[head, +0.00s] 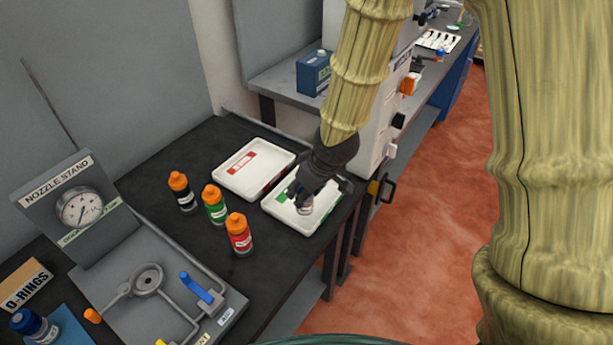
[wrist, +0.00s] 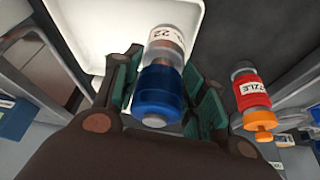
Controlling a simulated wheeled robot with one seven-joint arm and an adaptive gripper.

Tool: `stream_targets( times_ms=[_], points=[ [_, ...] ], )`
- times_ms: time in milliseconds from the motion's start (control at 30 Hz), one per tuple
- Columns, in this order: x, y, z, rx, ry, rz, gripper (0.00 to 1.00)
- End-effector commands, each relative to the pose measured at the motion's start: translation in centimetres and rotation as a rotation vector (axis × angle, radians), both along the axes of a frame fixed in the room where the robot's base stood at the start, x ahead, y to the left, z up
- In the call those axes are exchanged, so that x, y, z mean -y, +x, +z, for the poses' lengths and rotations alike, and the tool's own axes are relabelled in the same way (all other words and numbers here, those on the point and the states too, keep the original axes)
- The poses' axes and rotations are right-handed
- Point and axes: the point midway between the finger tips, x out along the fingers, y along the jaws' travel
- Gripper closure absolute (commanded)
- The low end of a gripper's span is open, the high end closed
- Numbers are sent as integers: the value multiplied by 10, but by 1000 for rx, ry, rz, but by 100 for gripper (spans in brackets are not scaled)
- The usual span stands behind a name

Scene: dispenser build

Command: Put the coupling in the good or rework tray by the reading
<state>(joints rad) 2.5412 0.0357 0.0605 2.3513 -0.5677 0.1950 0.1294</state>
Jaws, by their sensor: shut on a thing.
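My gripper (head: 303,197) is shut on the coupling, low over the white tray with a green label (head: 307,227). In the wrist view the coupling (wrist: 164,84) sits between the finger pads; it has a blue body and a white band marked 22. In the head view it is mostly hidden by the gripper, and I cannot tell whether it touches the tray floor. The white tray with a red label (head: 234,184) is just left of the green-labelled one and looks empty. The nozzle stand's gauge (head: 80,208) shows a needle, but its reading is too small to tell.
Several orange-capped bottles, black (head: 183,195), green (head: 215,207) and red (head: 240,237), stand left of the trays. The stand's grey base (head: 140,317) has a blue lever (head: 197,288). The dark bench's right edge is close to the green-labelled tray.

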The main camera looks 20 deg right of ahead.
Motion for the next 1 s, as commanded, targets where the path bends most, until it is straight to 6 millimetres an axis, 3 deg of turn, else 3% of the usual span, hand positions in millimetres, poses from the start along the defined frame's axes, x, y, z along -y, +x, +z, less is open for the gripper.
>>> stream_targets(
  times_ms=[200,400,733,1000],
  points=[
    [15,40,0,1,2,-4,100],
    [25,67,-5,1,1,-2,100],
    [29,75,-13,-2,-1,-1,100],
    [28,74,-35,-2,-1,-1,100]
  ],
)
